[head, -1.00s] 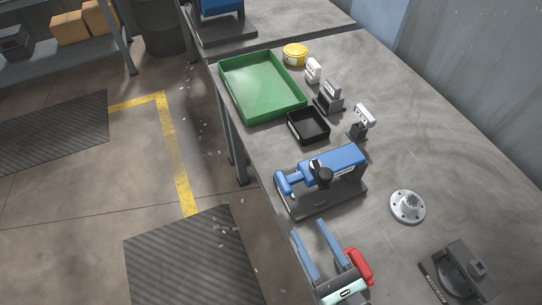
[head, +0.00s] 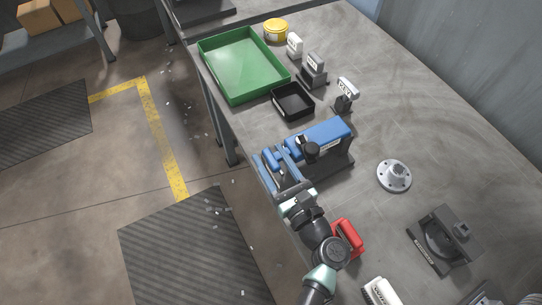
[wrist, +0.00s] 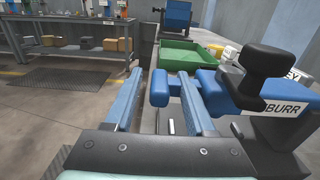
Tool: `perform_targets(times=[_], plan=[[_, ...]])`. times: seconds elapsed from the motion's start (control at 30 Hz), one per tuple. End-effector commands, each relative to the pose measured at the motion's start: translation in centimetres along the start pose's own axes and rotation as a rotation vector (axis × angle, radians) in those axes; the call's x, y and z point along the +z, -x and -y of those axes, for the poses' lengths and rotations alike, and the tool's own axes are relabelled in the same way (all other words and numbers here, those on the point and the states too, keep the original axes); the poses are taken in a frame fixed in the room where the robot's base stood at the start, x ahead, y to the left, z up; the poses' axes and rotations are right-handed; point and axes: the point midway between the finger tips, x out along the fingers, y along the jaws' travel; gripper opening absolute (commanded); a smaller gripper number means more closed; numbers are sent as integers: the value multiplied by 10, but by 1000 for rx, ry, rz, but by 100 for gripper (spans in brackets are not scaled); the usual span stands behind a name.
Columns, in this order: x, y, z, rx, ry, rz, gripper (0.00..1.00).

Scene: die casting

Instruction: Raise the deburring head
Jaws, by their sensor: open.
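The blue deburring head (head: 322,135) sits on a dark base on the grey workbench, with a black knob on its side. In the wrist view its body (wrist: 226,90) carries a label reading "BURR", partly cut off. Its blue rounded front end (wrist: 160,88) shows between the two blue fingers of my gripper (wrist: 164,92). My gripper (head: 278,166) is open at the front edge of the bench, with its fingers around or just beside that end. I cannot tell whether they touch it.
A green tray (head: 204,57), a small black tray (head: 277,101), a yellow tin (head: 276,30) and small labelled blocks stand beyond the deburring head. A round metal flange (head: 394,176), a red-handled object (head: 347,240) and a dark fixture (head: 440,238) lie nearer. Floor left of the bench is open.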

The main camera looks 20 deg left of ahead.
Motion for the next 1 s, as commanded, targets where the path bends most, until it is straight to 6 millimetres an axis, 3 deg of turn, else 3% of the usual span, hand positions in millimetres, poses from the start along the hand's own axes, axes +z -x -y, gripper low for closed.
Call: perform_targets(times=[0.3,0.6,1.0], plan=[[0,-2,0,0,0,-1,53],[0,-2,0,0,0,-1,0],[0,-2,0,0,0,-1,0]])
